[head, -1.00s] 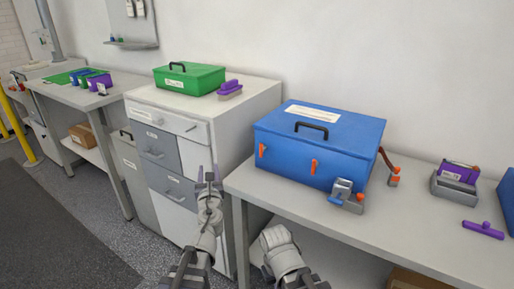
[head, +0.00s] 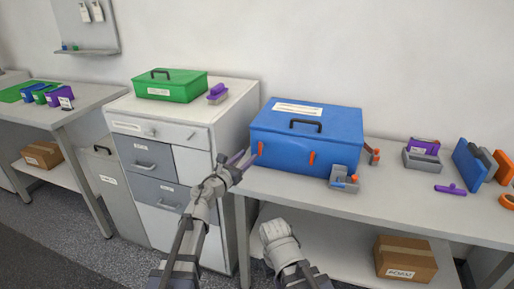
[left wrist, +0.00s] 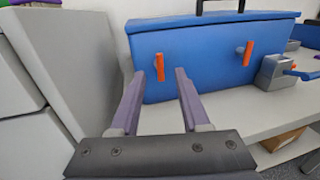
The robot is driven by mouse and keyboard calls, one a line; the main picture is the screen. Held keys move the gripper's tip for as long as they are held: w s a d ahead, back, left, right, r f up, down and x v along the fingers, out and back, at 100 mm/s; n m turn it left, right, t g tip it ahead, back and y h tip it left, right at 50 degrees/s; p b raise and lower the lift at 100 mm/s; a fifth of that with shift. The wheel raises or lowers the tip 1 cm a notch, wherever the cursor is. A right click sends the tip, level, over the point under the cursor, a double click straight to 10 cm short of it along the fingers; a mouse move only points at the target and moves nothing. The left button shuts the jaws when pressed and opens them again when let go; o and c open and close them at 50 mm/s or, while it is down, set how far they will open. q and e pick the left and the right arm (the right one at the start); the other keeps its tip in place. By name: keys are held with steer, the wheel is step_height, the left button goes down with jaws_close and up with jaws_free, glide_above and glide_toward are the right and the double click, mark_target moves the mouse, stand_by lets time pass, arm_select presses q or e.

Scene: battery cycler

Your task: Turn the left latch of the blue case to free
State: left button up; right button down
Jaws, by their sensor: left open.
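The blue case (head: 335,140) stands closed on the grey bench, a black handle on its lid. Its left latch (head: 261,148) is an orange bar, roughly upright, on the front; it also shows in the left wrist view (left wrist: 160,67). The right latch (head: 312,158) is a similar orange bar, also in the left wrist view (left wrist: 248,53). My left gripper (head: 244,159) is open and empty in front of the case's left end. In the left wrist view its purple fingers (left wrist: 158,82) frame the left latch; contact cannot be told. My right gripper is not in view.
A grey clamp-like device (head: 343,178) stands at the case's front right. A drawer cabinet (head: 180,140) with a green case (head: 172,88) is close on the left. Farther right lie a purple tool (head: 451,189) and a grey holder (head: 421,160).

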mark_target(261, 147)
arm_select(q)
steer(key=x, duration=0.7)
steer(key=shift+w, duration=0.25)
steer(key=shift+c, duration=0.4)
jaws_close()
